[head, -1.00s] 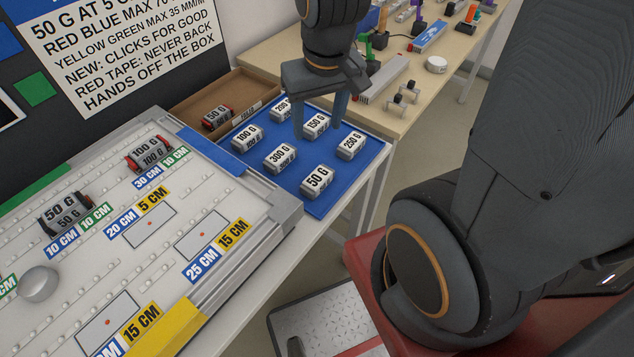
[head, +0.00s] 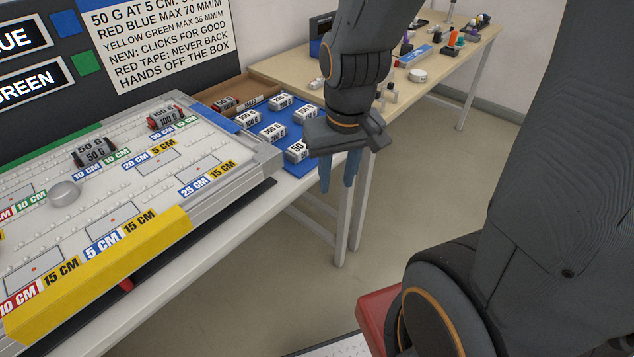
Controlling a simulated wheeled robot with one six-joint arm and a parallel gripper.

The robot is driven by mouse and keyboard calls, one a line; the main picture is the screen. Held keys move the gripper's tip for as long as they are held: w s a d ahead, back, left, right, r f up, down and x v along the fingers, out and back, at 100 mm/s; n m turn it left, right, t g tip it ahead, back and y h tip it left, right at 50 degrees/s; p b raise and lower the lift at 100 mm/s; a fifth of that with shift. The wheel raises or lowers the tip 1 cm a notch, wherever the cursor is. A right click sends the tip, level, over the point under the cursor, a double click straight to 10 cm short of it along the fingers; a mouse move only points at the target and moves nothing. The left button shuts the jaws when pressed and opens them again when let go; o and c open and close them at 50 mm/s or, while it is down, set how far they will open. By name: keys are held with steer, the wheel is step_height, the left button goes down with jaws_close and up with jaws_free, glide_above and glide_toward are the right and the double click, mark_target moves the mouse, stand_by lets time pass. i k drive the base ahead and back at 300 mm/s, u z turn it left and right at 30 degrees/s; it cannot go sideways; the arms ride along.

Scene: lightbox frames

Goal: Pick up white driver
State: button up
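My gripper (head: 338,184) points down with its two fingers apart and nothing between them. In the picture it stands just right of the blue mat's edge, in front of a table leg and the floor. I cannot make out a white driver for certain. Small tools and parts, some with white, stand on the wooden table at the back, and my arm hides part of that table.
Weights stand on the blue mat (head: 309,166), with a cardboard box (head: 246,91) behind. The wooden table (head: 290,68) holds a white round thing (head: 417,76). Floor (head: 440,180) is clear at centre right.

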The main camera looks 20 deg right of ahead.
mark_target(297, 152)
steer(key=u, duration=0.15)
steer(key=k, duration=0.25)
steer(key=z, duration=0.8)
steer(key=i, duration=0.85)
steer(key=u, duration=0.5)
